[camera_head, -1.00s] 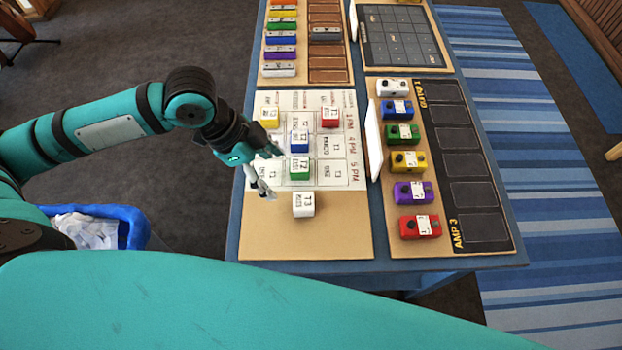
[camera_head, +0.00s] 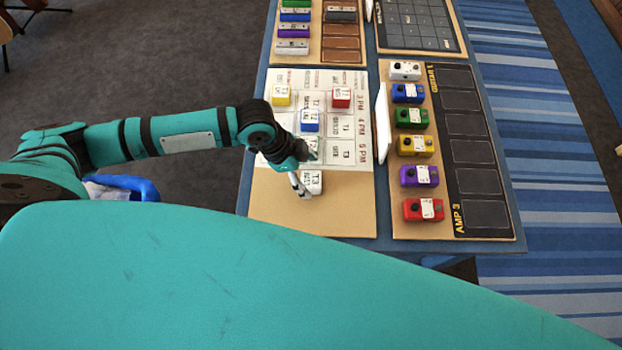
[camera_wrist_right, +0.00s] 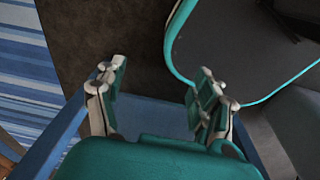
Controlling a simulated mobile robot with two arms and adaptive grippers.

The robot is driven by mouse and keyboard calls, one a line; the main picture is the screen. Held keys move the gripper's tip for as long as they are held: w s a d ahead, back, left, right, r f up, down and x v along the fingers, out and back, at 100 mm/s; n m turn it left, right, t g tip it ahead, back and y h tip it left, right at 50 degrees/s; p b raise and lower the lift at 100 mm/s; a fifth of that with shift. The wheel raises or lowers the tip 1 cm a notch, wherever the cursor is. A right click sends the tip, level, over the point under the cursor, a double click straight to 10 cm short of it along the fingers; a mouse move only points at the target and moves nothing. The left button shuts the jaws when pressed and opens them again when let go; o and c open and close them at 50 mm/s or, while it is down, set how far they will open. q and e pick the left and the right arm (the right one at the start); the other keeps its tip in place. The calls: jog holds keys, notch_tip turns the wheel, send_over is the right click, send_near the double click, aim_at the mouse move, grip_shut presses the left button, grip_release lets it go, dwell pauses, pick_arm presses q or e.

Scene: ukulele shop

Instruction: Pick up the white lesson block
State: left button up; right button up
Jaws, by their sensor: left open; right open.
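The white lesson block (camera_head: 315,184), marked T3, sits on the bare tan front part of the lesson board (camera_head: 340,220) in the head view. My left gripper (camera_head: 302,186) is open, pointing down at the block's left side and covering part of it. I cannot tell whether the fingers touch the block. A yellow block (camera_head: 281,95), a red block (camera_head: 341,98) and a blue block (camera_head: 309,122) stand on the board's grid. The green block is mostly hidden behind my left gripper. My right gripper (camera_wrist_right: 155,112) is open and empty in the right wrist view.
A thin white upright panel (camera_head: 382,122) stands just right of the lesson board. Beyond it is a board (camera_head: 440,226) with several coloured pedals. The tan area left and in front of the white block is clear. A blue bin (camera_head: 140,186) stands left of the table.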

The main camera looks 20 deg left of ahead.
aim_at(311, 179)
pick_arm(q)
jog(key=x, duration=0.3)
jog(key=shift+w+f+p, duration=0.3)
jog(key=shift+f+p, duration=0.05)
jog(key=shift+p, duration=0.05)
jog(key=shift+d+f, duration=0.1)
jog(key=shift+f, duration=0.15)
jog(key=c, duration=1.2)
pick_arm(e)
jog(key=shift+s+r, duration=0.55)
jog(key=shift+s, duration=0.2)
